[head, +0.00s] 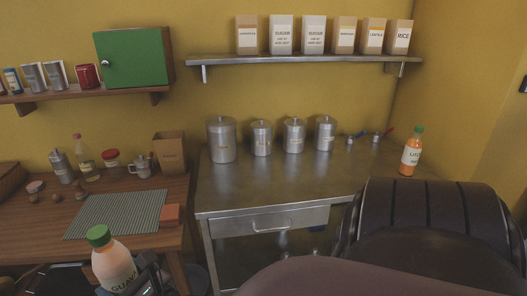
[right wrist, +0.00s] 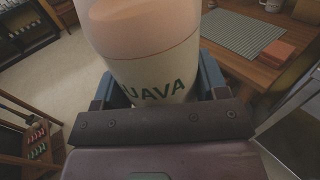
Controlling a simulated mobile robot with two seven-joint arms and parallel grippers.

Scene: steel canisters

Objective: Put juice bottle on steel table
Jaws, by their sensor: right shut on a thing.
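A pale pink juice bottle (head: 112,266) with a green cap and a GUAVA label is at the lower left of the head view, in front of the wooden table. My right gripper (head: 146,278) is shut on it. In the right wrist view the bottle (right wrist: 150,60) sits between the blue-grey fingers of the gripper (right wrist: 160,85), its cap out of frame. The steel table (head: 270,186) stands to the right, with a wide bare top. My left gripper is not in view.
Several steel canisters (head: 222,140) line the steel table's back. A wall shelf (head: 300,60) with boxes hangs above. The wooden table (head: 40,235) holds a striped mat (head: 118,214), an orange block (head: 170,215), jars and a bottle. The steel table's front and middle are clear.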

